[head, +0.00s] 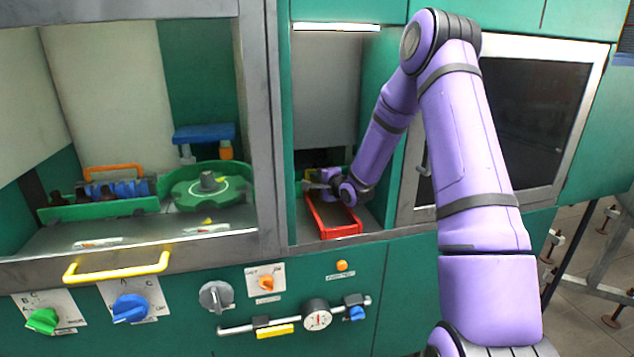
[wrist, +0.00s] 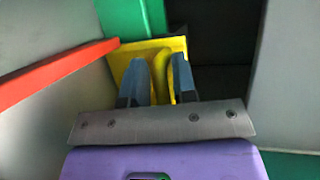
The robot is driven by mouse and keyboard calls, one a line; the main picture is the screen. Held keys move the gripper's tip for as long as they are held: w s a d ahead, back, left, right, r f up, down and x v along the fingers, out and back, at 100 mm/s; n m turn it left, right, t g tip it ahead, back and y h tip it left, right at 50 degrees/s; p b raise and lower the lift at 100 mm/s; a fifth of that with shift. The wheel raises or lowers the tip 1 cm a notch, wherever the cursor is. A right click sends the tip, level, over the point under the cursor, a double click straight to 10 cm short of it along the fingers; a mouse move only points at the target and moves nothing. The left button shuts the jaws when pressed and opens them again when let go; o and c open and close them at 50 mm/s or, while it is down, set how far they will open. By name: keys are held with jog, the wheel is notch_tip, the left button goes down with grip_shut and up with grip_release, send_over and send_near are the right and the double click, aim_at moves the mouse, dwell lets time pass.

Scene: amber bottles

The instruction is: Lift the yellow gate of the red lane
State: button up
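The red lane (head: 338,232) is a red-edged channel on the floor of the narrow bay. Its red edge also runs along the left of the wrist view (wrist: 55,74). The yellow gate (wrist: 128,52) is a yellow plate with a curved yellow part in front of my fingers; a little yellow shows in the head view (head: 327,172). My gripper (wrist: 160,72) is low inside the bay at the gate, its two blue-grey fingers apart with the curved yellow part between them. I cannot tell whether they press on it. In the head view my gripper (head: 318,186) partly hides the gate.
Bay walls stand close on both sides of my gripper. A grey post (head: 262,120) separates the bay from the left chamber, which holds a green turntable (head: 235,190) and a green rack (head: 125,207). A dark-windowed door (head: 535,110) is at right.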

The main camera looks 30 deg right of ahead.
grip_shut()
notch_tip(320, 180, up, 17)
jog(key=shift+r, duration=0.2)
dwell(0.3)
jog(key=shift+o, duration=1.3)
grip_release()
jog(key=shift+o, duration=0.4)
jog(key=v, duration=1)
jog(key=shift+s, duration=0.4)
